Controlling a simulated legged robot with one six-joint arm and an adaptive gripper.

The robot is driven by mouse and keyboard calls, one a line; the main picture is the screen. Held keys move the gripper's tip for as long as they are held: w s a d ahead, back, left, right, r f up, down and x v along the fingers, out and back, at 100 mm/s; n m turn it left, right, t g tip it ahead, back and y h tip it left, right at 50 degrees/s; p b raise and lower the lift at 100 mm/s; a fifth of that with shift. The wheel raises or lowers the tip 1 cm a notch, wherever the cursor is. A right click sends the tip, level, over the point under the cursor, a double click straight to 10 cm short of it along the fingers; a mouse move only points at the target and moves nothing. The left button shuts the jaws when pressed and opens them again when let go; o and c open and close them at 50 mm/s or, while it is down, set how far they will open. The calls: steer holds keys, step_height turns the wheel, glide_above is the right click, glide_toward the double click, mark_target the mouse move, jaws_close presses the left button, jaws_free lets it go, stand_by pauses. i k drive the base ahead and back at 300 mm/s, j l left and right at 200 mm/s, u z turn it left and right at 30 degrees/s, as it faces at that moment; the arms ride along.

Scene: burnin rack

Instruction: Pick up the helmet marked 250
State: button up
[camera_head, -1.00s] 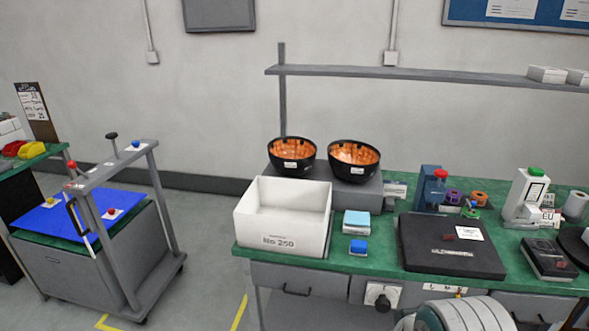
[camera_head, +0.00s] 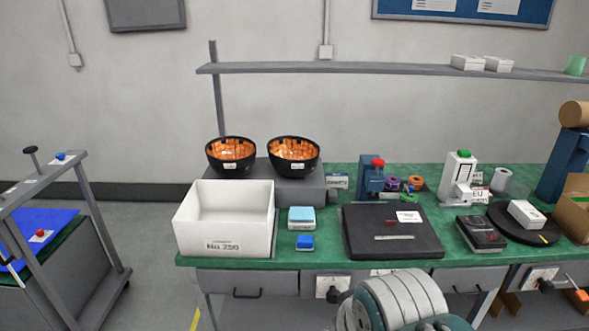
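Two black bowl-shaped helmets with orange padding inside sit open side up on a grey stand on the green bench. The left helmet (camera_head: 231,157) and the right helmet (camera_head: 294,156) each carry a small white label, too small to read. A white open box (camera_head: 224,226) in front of them is marked "No 250" and looks empty. A grey, rounded, ribbed part of my arm shows at the bottom centre. My gripper's fingers cannot be made out.
A grey shelf (camera_head: 360,68) runs above the bench. A grey cart (camera_head: 78,250) stands at the left, with open floor between it and the bench.

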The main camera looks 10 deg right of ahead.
mark_target(292, 156)
steer(key=i+j, duration=0.2)
steer(key=i, duration=0.3)
steer(key=i+j+z, duration=0.1)
steer(key=i, duration=0.35)
steer(key=i+j, duration=0.3)
steer(key=i, duration=0.15)
